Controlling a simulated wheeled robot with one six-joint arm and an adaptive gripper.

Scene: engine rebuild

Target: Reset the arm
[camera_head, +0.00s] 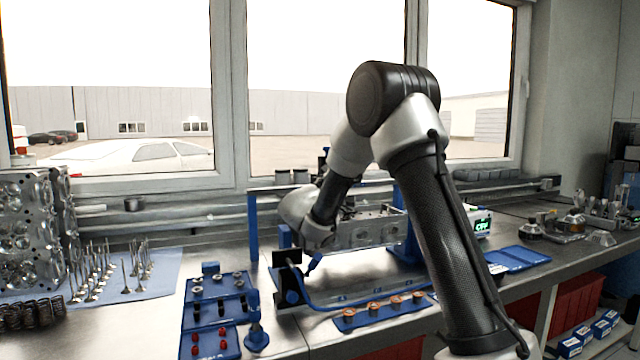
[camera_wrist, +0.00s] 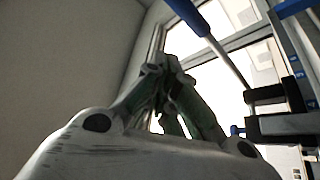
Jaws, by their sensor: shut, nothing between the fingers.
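My gripper (camera_wrist: 160,70) shows in the wrist view with its fingers drawn together at the tips. Nothing is held between them. It points up toward a bright window, with a plain grey wall at left. In the head view, my arm rises from the bottom right, bends at a high elbow and comes down to the wrist over the workbench (camera_head: 280,325). The wrist is near the left end of a blue fixture (camera_head: 290,297) and in front of a metal engine block (camera_head: 370,232). The fingers cannot be made out in the head view.
A blue tray of small parts (camera_head: 217,312) and standing valves (camera_head: 125,275) lie to the left. A cylinder head (camera_head: 22,225) stands at far left. A blue strip with copper-coloured rings (camera_head: 385,312) lies in front. A flat blue tray (camera_head: 517,258) is at right.

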